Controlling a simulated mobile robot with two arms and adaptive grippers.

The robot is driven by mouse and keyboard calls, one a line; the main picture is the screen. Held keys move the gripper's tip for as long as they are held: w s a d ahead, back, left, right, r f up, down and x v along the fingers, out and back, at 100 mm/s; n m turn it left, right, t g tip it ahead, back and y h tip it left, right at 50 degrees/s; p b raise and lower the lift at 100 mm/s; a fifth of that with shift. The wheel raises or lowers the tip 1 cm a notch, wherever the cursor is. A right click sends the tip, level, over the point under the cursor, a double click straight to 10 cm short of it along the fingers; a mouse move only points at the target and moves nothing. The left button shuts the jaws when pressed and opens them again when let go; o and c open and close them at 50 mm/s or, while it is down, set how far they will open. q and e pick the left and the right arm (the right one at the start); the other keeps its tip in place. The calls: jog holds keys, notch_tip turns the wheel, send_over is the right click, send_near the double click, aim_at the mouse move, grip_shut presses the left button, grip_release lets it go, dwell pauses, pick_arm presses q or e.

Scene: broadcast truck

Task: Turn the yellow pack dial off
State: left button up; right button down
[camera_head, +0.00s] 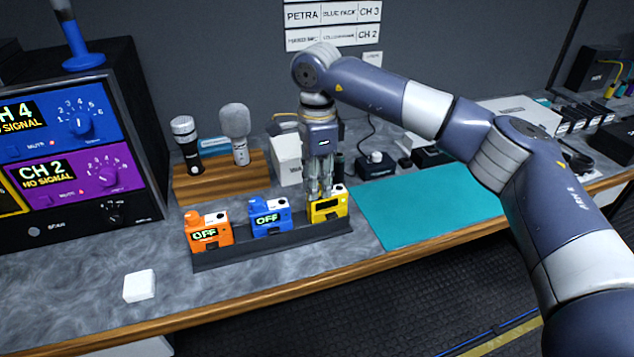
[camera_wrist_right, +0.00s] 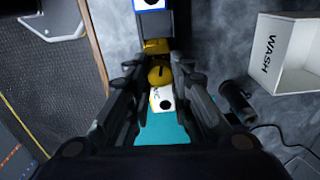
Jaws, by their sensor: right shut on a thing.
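The yellow pack (camera_head: 328,208) stands at the right end of a dark rack (camera_head: 280,248) on the counter. Its small screen looks dark, with no text I can read. My right gripper (camera_head: 320,190) points straight down over the pack's top, shut on the yellow dial. In the right wrist view the yellow dial (camera_wrist_right: 160,74) sits between the fingers of the right gripper (camera_wrist_right: 161,68), with the pack's white top part beside it. In the head view the fingers hide the dial. My left gripper is not in view.
A blue pack (camera_head: 270,217) and an orange pack (camera_head: 207,232), both reading OFF, share the rack. Microphones on a wooden stand (camera_head: 220,183) and a white box (camera_head: 287,160) are behind. A clear teal mat (camera_head: 430,205) lies right; a white block (camera_head: 139,286) lies front left.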

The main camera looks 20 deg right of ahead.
jog(key=shift+n, duration=1.2)
jog(key=c, duration=1.4)
grip_release()
notch_tip(320, 180, up, 12)
